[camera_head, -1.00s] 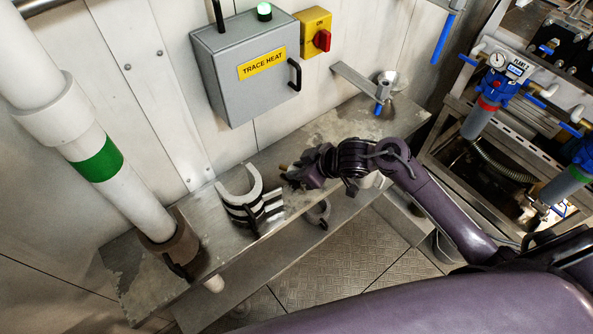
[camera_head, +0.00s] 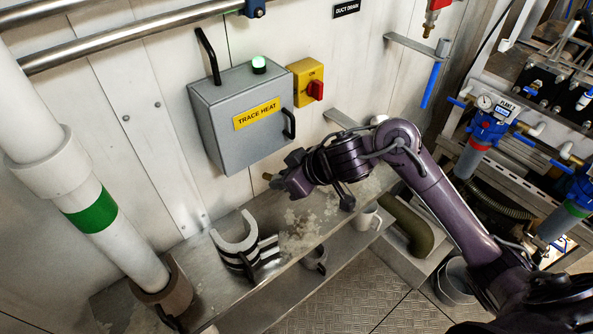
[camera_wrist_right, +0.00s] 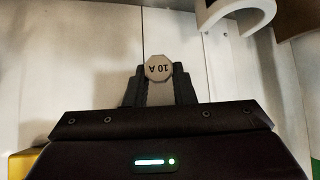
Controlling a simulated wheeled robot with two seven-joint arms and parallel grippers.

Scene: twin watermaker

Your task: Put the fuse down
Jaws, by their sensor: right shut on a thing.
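The fuse (camera_wrist_right: 158,69) shows in the right wrist view as a pale, many-sided cap marked "10 A", held between the dark fingertips. In the head view a small brass-coloured end of it (camera_head: 267,177) sticks out to the left of my right gripper (camera_head: 281,181). The right gripper is shut on the fuse, in the air above the metal shelf (camera_head: 300,222) and just below the grey TRACE HEAT box (camera_head: 243,116). Most of the fuse is hidden by the gripper in the head view. My left gripper is not in view.
A white pipe with a green band (camera_head: 92,211) rises at the left. A yellow switch with a red knob (camera_head: 308,84) sits on the wall. A white mug (camera_head: 367,217) stands on the lower level.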

